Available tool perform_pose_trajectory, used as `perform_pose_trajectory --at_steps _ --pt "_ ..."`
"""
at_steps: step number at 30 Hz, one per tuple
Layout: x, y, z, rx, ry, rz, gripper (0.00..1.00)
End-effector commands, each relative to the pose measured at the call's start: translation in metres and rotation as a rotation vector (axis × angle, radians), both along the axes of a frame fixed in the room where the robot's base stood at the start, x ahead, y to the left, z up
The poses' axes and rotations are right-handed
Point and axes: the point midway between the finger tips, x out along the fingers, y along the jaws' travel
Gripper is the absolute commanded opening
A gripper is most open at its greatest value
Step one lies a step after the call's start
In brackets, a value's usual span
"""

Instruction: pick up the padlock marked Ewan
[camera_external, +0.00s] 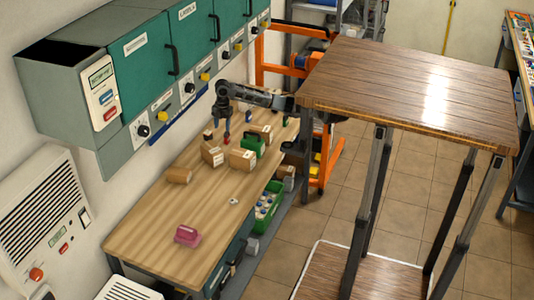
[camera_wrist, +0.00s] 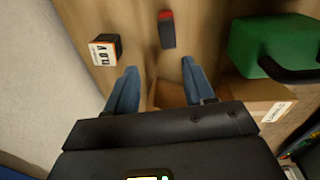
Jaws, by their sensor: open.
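No padlock with a readable Ewan mark shows in either view. My gripper (camera_external: 225,127) is over the far part of the wooden workbench, pointing down. In the wrist view its two blue fingers (camera_wrist: 159,66) are apart with nothing held between them. A dark upright piece with a red end (camera_wrist: 167,30) lies just beyond the fingertips; I cannot tell what it is. A small black and orange box with a white label (camera_wrist: 104,50) is left of the fingers; its lettering is not clear. A small pale object (camera_external: 234,201) on the bench is too small to identify.
Cardboard boxes (camera_external: 242,158) and a green case (camera_wrist: 275,45) with a black handle stand close to my gripper. A pink case (camera_external: 187,236) is at the bench's near end. Teal cabinets (camera_external: 150,65) hang above. The near half of the workbench (camera_external: 150,222) is mostly clear.

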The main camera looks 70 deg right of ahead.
Motion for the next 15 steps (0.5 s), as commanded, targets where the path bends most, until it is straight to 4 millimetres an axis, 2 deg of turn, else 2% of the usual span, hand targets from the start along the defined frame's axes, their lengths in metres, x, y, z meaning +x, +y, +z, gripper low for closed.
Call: perform_pose_trajectory --at_steps 1,3,15 --pt "-0.004 -0.011 -0.002 -0.024 0.024 -0.004 0.53" --pt "-0.008 -0.018 -0.003 -0.042 0.045 -0.006 0.53" --pt "-0.01 -0.021 -0.042 -0.044 0.051 -0.007 0.53"
